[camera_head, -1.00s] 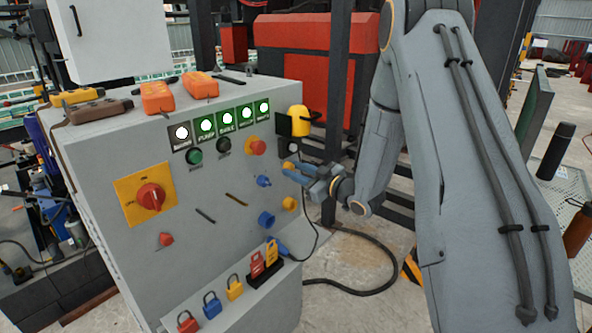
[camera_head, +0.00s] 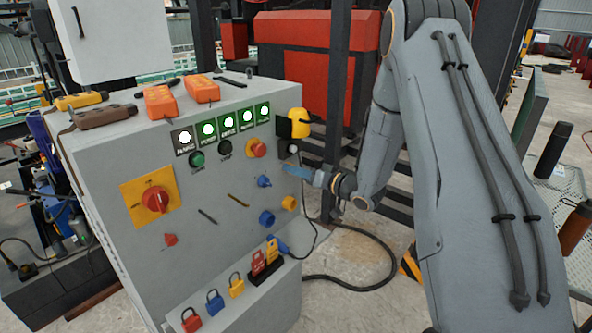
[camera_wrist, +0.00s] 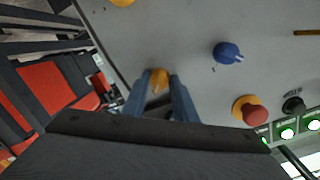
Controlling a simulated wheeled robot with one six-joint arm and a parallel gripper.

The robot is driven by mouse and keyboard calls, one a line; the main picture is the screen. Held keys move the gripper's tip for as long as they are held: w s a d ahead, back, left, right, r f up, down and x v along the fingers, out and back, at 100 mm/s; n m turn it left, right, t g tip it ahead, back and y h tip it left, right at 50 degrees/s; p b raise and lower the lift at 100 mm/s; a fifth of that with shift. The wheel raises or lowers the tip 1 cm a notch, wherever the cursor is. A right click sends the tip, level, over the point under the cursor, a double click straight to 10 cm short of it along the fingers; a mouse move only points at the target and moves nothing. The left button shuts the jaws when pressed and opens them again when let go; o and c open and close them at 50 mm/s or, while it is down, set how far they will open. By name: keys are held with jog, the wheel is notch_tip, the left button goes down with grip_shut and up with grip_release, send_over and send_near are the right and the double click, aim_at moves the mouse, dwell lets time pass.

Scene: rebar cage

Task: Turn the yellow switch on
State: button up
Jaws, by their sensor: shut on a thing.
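The yellow switch (camera_wrist: 159,76) is a small orange-yellow knob near the panel's edge in the wrist view. My gripper (camera_wrist: 160,88) has one blue finger on each side of it and is shut on it. In the head view my gripper (camera_head: 293,170) reaches the right side of the grey panel (camera_head: 215,235), and its fingers hide this switch. Another yellow knob (camera_head: 289,203) sits lower on the panel, apart from my gripper.
Near my gripper are a blue knob (camera_head: 264,181), a red mushroom button (camera_head: 256,147) and a blue round part (camera_head: 267,218). A red rotary switch (camera_head: 155,199) is further left. Lit green indicators (camera_head: 228,124) line the top. A black cable (camera_head: 345,285) lies on the floor.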

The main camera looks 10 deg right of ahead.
jog(key=shift+m, duration=0.3)
dwell(0.4)
jog(key=o, duration=1)
jog(key=shift+o, duration=0.2)
jog(key=b+v, duration=0.2)
jog(key=v, duration=0.5)
jog(key=shift+s+d, duration=0.3)
